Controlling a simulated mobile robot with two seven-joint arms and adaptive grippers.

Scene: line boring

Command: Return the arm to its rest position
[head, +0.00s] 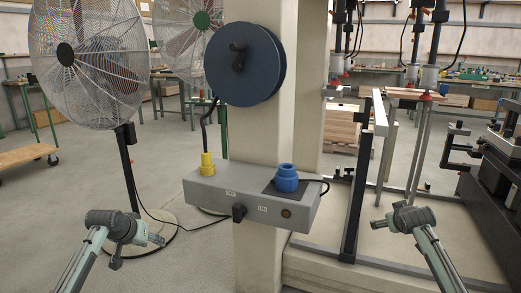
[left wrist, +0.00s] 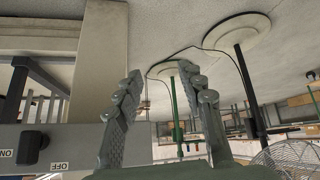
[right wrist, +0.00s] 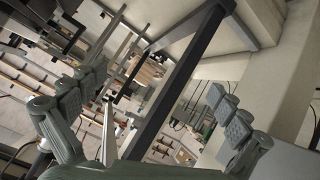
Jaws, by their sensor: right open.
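My left gripper (head: 145,240) is at the lower left in the head view, apart from the grey switch box. In the left wrist view its two fingers (left wrist: 160,105) are spread with nothing between them. My right gripper (head: 398,215) is at the lower right in the head view, in front of the dark metal frame. In the right wrist view its fingers (right wrist: 155,105) are wide apart and empty. Both forearms come up from the bottom edge, one on each side of the pillar.
A pale pillar (head: 258,138) carries a grey switch box (head: 225,196) with a yellow plug (head: 207,165) and a blue socket (head: 287,178). A blue reel (head: 262,62) hangs above. A fan (head: 88,75) stands left. A dark frame (head: 357,190) and machine (head: 500,165) stand right.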

